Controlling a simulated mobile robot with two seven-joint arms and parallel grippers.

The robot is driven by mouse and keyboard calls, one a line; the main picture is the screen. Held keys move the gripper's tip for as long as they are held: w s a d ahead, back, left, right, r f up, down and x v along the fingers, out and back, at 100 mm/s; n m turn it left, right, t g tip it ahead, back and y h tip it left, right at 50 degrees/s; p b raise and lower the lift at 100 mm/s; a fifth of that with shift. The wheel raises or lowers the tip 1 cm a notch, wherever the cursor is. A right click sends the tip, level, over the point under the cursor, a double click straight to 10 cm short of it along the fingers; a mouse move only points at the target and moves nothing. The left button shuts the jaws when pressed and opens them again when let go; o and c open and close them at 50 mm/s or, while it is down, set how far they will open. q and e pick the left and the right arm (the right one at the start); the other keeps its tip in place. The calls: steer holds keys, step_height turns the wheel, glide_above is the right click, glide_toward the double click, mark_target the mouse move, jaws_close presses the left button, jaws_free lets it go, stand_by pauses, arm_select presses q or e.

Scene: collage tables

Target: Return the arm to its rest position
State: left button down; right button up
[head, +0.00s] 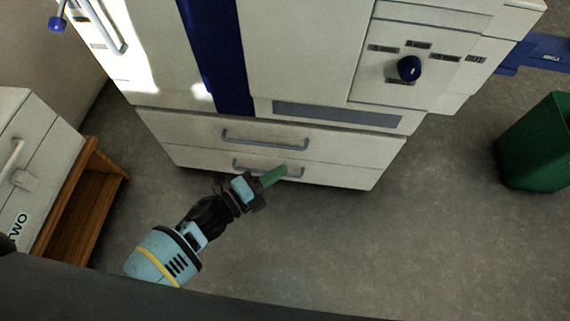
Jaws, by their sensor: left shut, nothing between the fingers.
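My left arm comes in from the lower left in the head view. Its gripper (275,175), with green fingers, is shut and empty. The fingertips overlap the lower drawer handle (240,166) of the large white cabinet in the picture; I cannot tell whether they touch it. My right gripper is out of view.
A green bin (535,150) stands at right. A wooden stand (85,205) with a white unit is at left. Grey floor (400,240) lies clear.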

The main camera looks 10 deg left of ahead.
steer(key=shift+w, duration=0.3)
